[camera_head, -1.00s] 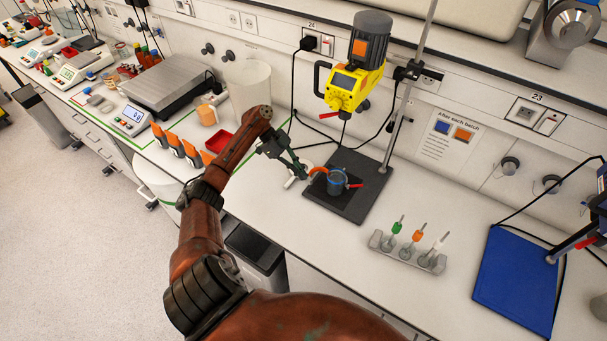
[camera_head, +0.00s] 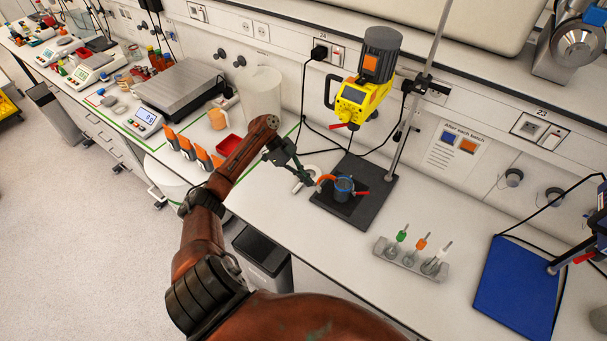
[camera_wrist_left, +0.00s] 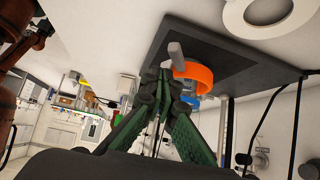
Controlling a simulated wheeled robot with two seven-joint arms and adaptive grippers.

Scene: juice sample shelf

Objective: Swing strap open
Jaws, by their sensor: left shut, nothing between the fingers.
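A red handle sticks out on the vessel's right. My left gripper (camera_head: 303,177) is shut and empty, just left of the strap. In the left wrist view the strap (camera_wrist_left: 196,74) arches beside the green-fingered gripper tips (camera_wrist_left: 165,82), next to a grey peg. I cannot tell whether the tips touch the strap. My right gripper is not in view.
A yellow stirrer motor (camera_head: 359,97) hangs above the plate on a metal rod. A grey rack (camera_head: 411,260) with several colored-topped samples and a blue mat (camera_head: 513,285) stand to the right. The bench between is clear.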

